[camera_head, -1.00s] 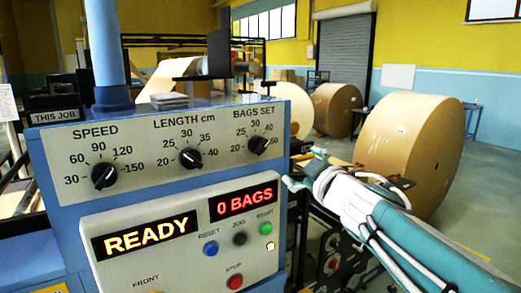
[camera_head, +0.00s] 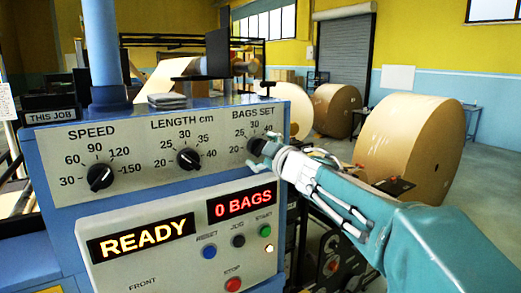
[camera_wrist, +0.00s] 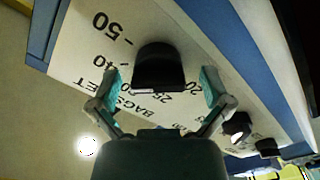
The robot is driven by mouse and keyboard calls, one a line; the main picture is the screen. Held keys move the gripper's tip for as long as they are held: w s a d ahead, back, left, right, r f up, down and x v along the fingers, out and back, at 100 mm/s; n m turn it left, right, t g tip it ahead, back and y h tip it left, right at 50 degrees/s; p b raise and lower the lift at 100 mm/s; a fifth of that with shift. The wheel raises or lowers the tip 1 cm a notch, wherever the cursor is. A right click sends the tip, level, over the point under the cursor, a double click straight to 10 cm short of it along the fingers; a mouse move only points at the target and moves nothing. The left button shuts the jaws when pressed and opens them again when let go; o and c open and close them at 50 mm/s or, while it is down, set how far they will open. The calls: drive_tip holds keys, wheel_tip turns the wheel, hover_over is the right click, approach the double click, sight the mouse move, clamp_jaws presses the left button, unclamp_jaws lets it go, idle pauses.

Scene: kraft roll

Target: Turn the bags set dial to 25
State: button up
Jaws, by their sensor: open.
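The bags set dial (camera_head: 255,146) is a black knob at the right end of the panel, with 20, 25, 30 and 40 showing around it in the head view. Its 50 mark is hidden there by my gripper (camera_head: 268,152), which is at the knob from the right. In the wrist view, the knob (camera_wrist: 160,66) sits between the two fingers of my open gripper (camera_wrist: 160,80), with a visible gap on each side. A pale line shows on the knob's near edge. I cannot tell surely which number the pointer is at.
The length dial (camera_head: 189,159) and speed dial (camera_head: 100,177) are to the left on the same panel. Below are the READY display (camera_head: 143,238), the 0 BAGS display (camera_head: 243,204) and several buttons. A large kraft roll (camera_head: 412,145) stands behind my arm.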

drive_tip(key=shift+w+a, duration=0.1)
drive_tip(key=c, duration=1.2)
drive_tip(key=shift+o, duration=0.2)
drive_tip(key=shift+n, duration=0.3)
drive_tip(key=n, duration=0.8)
drive_tip(key=shift+f, duration=0.1)
drive_tip(key=n, duration=0.4)
drive_tip(key=shift+f, duration=0.1)
drive_tip(key=n, duration=0.5)
